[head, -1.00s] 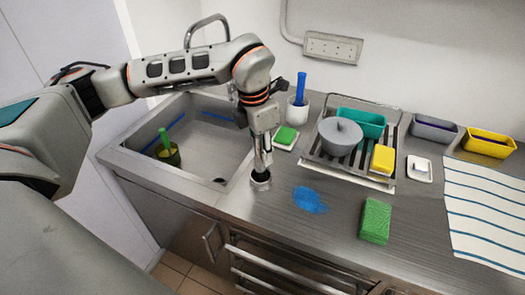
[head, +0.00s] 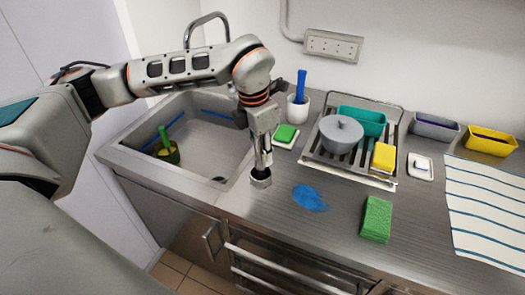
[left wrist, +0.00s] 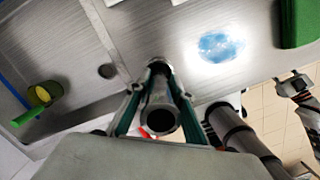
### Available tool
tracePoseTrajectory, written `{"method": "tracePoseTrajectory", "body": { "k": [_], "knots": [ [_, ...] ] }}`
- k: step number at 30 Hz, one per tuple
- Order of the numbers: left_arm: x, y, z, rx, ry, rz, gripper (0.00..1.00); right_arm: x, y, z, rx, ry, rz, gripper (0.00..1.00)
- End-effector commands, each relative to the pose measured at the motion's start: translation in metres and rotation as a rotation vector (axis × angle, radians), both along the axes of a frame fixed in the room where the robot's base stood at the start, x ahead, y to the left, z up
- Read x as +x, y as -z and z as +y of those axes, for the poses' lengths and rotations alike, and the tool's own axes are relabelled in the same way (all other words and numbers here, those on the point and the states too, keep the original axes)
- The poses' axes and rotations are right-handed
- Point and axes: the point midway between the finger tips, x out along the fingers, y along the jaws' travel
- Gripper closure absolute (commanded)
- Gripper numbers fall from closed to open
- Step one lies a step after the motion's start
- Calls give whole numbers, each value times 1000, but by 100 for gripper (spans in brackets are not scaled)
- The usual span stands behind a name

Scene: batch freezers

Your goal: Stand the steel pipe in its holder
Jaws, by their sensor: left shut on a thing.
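The steel pipe (left wrist: 160,113) is clamped between the fingers of my left gripper in the left wrist view, its open hollow end facing the camera. In the head view my left gripper (head: 263,160) points down over the counter, just right of the sink. A short round grey piece with a dark top (head: 261,179) is right under the fingertips and seems to be the holder. The pipe's far end points at it, but the fingers hide the join. I cannot tell whether the pipe is inside it or only touching.
A blue wet patch (head: 310,197) and a green sponge (head: 376,219) lie to the right. The sink (head: 213,150) is left, and the drying rack (head: 328,165) with a grey pot stands behind. The counter's front edge is close, with cabinet rails (head: 290,268) below.

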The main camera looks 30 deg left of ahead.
Motion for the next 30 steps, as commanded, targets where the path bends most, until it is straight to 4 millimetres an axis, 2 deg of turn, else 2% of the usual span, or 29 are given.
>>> {"method": "tracePoseTrajectory", "body": {
  "k": [4,5,16,30],
  "knots": [
    [0,3,0,0,0,0,96,0,2,0,1,2,-1,60],
    [0,2,0,-1,0,-1,71,0,2,0,1,2,0,60],
    [0,0,0,0,0,0,71,0,1,-1,-3,-1,-1,60],
    [-3,-33,2,0,0,-2,71,-1,-9,-4,-9,-6,1,60]
  ]
}}
